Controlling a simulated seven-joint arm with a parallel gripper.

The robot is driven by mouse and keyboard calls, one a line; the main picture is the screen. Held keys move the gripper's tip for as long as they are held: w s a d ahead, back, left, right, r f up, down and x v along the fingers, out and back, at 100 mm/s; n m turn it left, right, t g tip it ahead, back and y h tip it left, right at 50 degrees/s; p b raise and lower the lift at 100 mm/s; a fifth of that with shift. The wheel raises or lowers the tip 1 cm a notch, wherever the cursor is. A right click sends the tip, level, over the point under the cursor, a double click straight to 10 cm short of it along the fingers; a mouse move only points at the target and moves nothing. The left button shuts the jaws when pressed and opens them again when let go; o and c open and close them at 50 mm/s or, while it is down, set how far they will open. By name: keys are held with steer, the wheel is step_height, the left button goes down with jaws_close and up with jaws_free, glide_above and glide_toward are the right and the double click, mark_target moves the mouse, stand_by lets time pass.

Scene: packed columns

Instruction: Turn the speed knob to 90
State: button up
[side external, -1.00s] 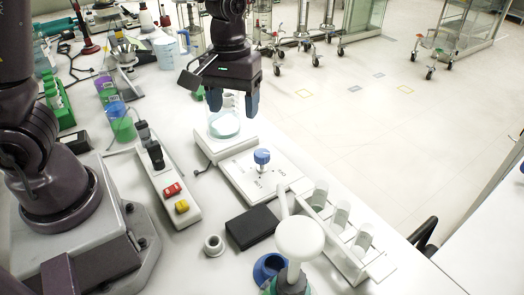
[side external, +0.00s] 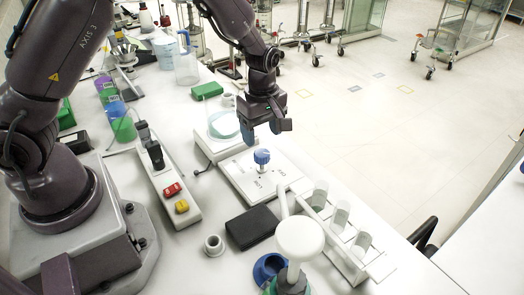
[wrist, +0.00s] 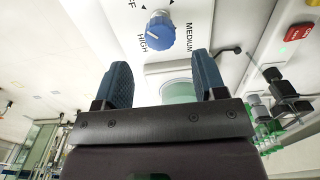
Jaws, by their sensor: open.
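The blue speed knob (side external: 262,157) stands on a white stirrer plate (side external: 258,181) on the bench. In the wrist view the knob (wrist: 161,30) sits ahead of my fingertips, with OFF, MEDIUM and HIGH printed around it. I see no number 90 on the dial. My gripper (wrist: 164,75) is open and empty, its two blue fingers apart. In the side view my gripper (side external: 262,136) is above and just behind the knob, not touching it.
A power strip (side external: 165,185) with red and yellow switches lies left of the plate. A black box (side external: 251,227), a tube rack (side external: 345,240) and a white-topped bottle (side external: 299,240) stand in front. A green box (side external: 207,90) lies behind the beaker.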

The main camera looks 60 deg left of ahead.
mark_target(262, 153)
step_height(262, 153, down, 6)
steer(key=shift+f, duration=0.15)
steer(key=shift+c, duration=0.2)
steer(key=c, duration=0.9)
